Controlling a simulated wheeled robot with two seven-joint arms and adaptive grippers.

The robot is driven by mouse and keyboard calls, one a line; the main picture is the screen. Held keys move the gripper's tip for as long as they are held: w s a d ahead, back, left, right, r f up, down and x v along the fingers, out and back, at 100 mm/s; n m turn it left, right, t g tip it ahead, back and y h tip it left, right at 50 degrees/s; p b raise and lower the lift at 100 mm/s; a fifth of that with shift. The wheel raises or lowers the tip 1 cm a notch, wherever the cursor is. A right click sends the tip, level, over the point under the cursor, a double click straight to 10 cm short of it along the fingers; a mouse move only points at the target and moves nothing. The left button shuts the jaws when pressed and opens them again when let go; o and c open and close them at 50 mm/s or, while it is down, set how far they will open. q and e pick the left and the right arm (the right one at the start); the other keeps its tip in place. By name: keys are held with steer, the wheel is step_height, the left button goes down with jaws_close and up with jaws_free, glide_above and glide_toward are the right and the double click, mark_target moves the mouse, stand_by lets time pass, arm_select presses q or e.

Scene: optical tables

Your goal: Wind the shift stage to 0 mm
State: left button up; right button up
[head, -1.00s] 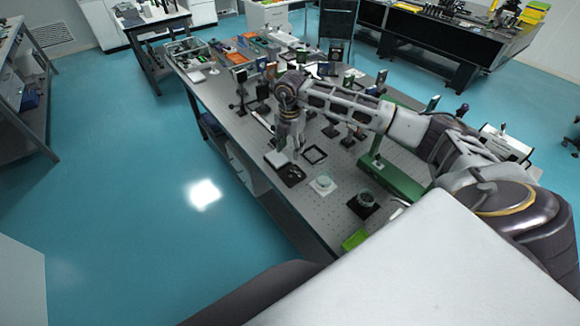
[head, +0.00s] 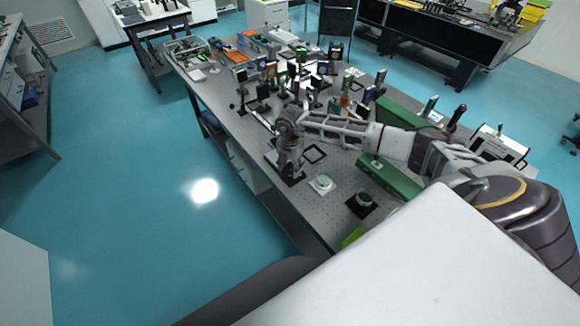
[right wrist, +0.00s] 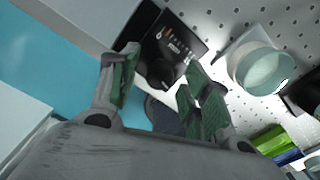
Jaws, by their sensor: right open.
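A black unit with small pale markings (right wrist: 180,40), which looks like the shift stage, lies at the table's near-left edge. A dark round knob (right wrist: 160,72) shows at its lower end in the right wrist view. My right gripper (right wrist: 161,62) is open, its green-padded fingers on either side of the knob, with nothing seen held; I cannot tell whether they touch it. In the head view the right gripper (head: 290,172) points down over the black unit (head: 298,181) and hides most of it. The stage's reading is too small to make out. My left gripper is not in view.
A pale green round dish on a white square (head: 322,183) stands just right of the gripper, and another on a black square (head: 363,203) beyond it. Crowded optics posts (head: 310,85) fill the table's middle.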

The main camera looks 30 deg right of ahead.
steer(key=c, duration=1.1)
steer(key=shift+o, duration=0.2)
steer(key=shift+n+b, duration=0.35)
steer(key=shift+n, duration=0.05)
steer(key=shift+f+n+b, duration=0.1)
steer(key=shift+n+b, duration=0.8)
steer(key=shift+n, duration=0.2)
steer(key=n+b, duration=0.2)
steer(key=n, duration=0.2)
steer(key=shift+b, duration=0.4)
steer(key=n+b, duration=0.2)
steer(key=n, duration=0.2)
steer(key=shift+b, duration=0.3)
steer(key=shift+n+b, duration=0.9)
steer(key=shift+n, duration=0.6)
